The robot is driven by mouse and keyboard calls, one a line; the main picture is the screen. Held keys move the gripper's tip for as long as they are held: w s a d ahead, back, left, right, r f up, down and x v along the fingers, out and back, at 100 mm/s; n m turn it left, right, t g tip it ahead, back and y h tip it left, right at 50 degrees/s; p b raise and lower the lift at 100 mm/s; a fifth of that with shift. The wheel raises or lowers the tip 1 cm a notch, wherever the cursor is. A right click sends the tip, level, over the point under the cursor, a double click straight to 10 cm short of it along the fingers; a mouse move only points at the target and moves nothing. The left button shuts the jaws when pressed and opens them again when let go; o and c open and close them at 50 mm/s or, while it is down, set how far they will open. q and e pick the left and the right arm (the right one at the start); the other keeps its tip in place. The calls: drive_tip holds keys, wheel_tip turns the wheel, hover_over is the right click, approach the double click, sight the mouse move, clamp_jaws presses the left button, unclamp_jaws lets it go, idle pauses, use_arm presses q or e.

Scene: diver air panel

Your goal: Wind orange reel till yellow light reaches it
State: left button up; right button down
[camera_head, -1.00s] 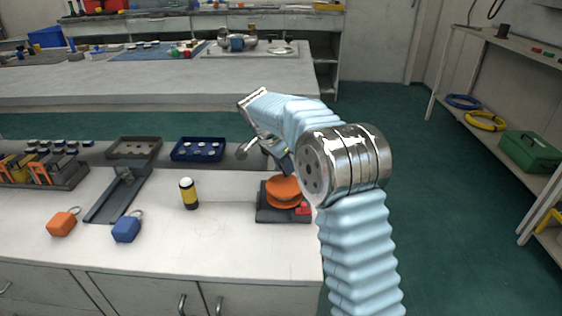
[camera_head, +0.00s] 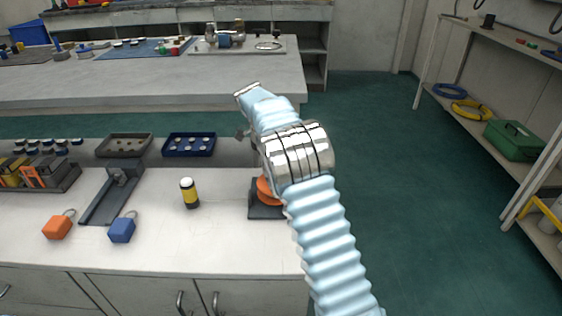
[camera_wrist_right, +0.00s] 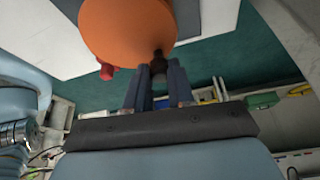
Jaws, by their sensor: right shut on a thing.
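The orange reel (camera_head: 265,190) sits on a dark base (camera_head: 262,211) near the right end of the near bench; my right arm hides much of it in the head view. In the right wrist view the reel (camera_wrist_right: 125,28) is a large orange disc with a dark crank knob (camera_wrist_right: 158,62) near its edge. My right gripper (camera_wrist_right: 159,72) is shut on this knob. The yellow light (camera_head: 189,195), a yellow and black cylinder with a white top, stands upright on the bench left of the reel, apart from it. No cord is discernible. My left gripper is out of view.
An orange padlock-like block (camera_head: 57,228) and a blue one (camera_head: 122,230) lie at front left. A dark channel piece (camera_head: 105,200), a grey tray (camera_head: 124,145) and a blue tray (camera_head: 190,144) are farther back. Bench between light and reel is clear.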

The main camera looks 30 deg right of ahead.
drive_tip(key=shift+s+m, duration=0.1)
drive_tip(key=shift+m, duration=0.4)
drive_tip(key=shift+y, duration=0.3)
drive_tip(key=c, duration=1)
unclamp_jaws()
